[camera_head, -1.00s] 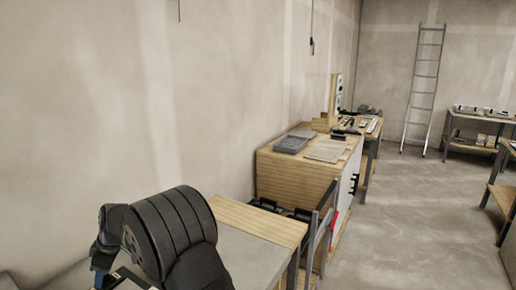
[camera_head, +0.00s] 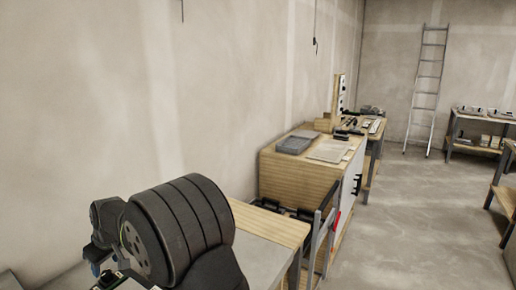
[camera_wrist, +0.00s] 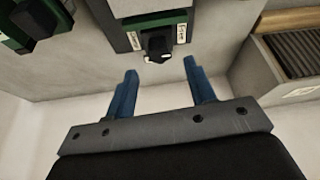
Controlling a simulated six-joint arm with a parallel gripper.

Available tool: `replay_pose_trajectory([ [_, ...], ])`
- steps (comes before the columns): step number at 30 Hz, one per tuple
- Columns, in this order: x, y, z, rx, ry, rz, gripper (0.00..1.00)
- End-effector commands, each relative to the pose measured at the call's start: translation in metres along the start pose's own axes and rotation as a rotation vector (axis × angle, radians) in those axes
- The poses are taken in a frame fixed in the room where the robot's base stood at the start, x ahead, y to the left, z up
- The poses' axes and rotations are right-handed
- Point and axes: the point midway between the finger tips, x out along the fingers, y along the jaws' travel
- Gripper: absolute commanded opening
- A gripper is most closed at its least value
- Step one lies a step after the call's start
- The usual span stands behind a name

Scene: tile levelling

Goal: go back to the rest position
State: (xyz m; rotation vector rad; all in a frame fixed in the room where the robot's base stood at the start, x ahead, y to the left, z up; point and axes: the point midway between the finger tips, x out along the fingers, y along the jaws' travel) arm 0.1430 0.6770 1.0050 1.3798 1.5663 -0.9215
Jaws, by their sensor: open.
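My gripper (camera_wrist: 160,82) shows in the wrist view with its two blue fingers apart and nothing between them. Just beyond the fingertips is a green and grey device (camera_wrist: 155,32) with small white labels and a black knob. I cannot tell whether the fingertips touch it; a gap seems to show. In the head view my dark arm fills the lower left, and the gripper end there is mostly cut off or hidden.
A wooden-edged bench (camera_head: 270,224) lies beside my arm. Behind it stands a wooden cabinet (camera_head: 300,178) with a grey tray (camera_head: 296,143) on top. A ladder (camera_head: 427,90) leans on the far wall. A grey ribbed box (camera_wrist: 290,55) is at upper right in the wrist view.

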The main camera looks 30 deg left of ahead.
Motion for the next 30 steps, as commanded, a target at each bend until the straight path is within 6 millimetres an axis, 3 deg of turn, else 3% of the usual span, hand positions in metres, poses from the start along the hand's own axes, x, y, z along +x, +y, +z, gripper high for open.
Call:
replay_pose_trajectory([
  [3,-0.024,0.001,-0.001,-0.001,0.003,0.001,0.5],
  [9,-0.048,0.0,0.0,-0.002,0.0,0.0,0.5],
  [22,-0.056,0.0,0.0,-0.002,-0.001,-0.001,0.5],
  [30,-0.056,0.0,0.0,-0.002,-0.001,-0.001,1.0],
])
